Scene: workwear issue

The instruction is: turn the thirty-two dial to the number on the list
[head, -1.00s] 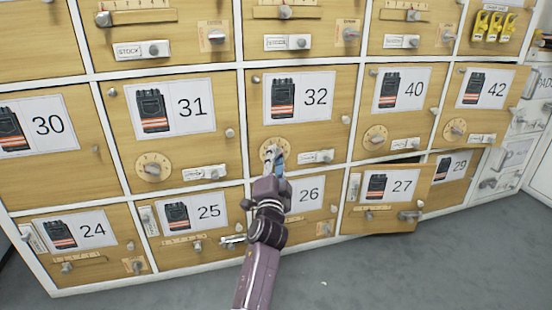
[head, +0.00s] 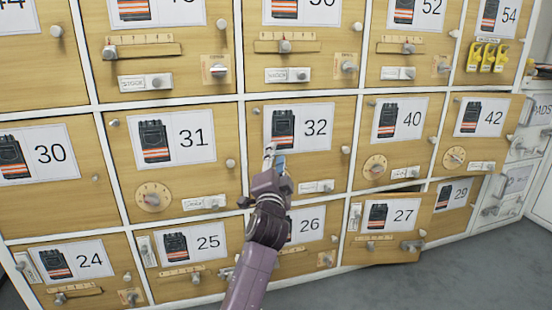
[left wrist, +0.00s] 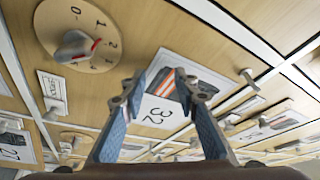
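The left wrist view shows this round, numbered dial (left wrist: 52,32) at the upper left, with a grey pointer knob (left wrist: 74,47) whose red-marked end faces the digits on the right. My left gripper (head: 273,155) is in front of the label's lower left part. In the wrist view its fingers (left wrist: 173,74) are apart with nothing between them, clear of the dial. My right gripper is out of view. I see no list.
Numbered doors surround door 32. Door 31 has a similar dial (head: 153,197), as does door 40 (head: 375,168). Door 27 (head: 420,205) stands ajar at the lower right. Knobs and sliders stick out from the fronts. Yellow tags (head: 487,56) hang at the upper right. Grey floor is below.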

